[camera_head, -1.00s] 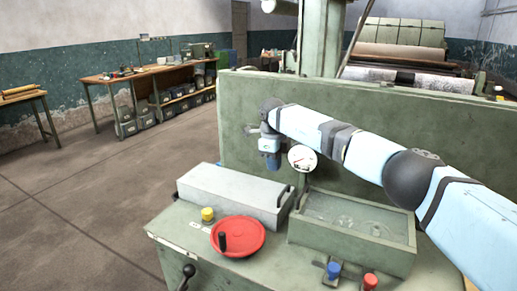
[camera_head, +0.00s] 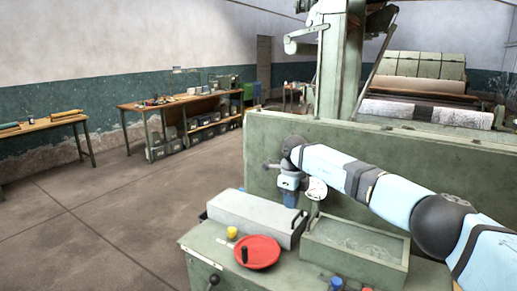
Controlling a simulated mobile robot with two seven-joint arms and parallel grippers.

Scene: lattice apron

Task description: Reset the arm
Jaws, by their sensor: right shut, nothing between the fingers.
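My right arm comes in from the right edge and reaches left over a green machine (camera_head: 215,255). Its gripper (camera_head: 290,203) hangs at the arm's far end, pointing down, small and dark. It is shut and holds nothing. It is close to the far end of a grey box-shaped cover (camera_head: 250,215) and just left of a white round gauge (camera_head: 316,189); I cannot tell whether it touches either. My left gripper is not in view.
The machine carries a red handwheel (camera_head: 262,251), a yellow button (camera_head: 232,232), a blue button (camera_head: 336,284) and a glass-topped tray (camera_head: 402,262). A tall green panel (camera_head: 410,165) stands behind. A workbench (camera_head: 165,103) lines the far wall. The floor at left is clear.

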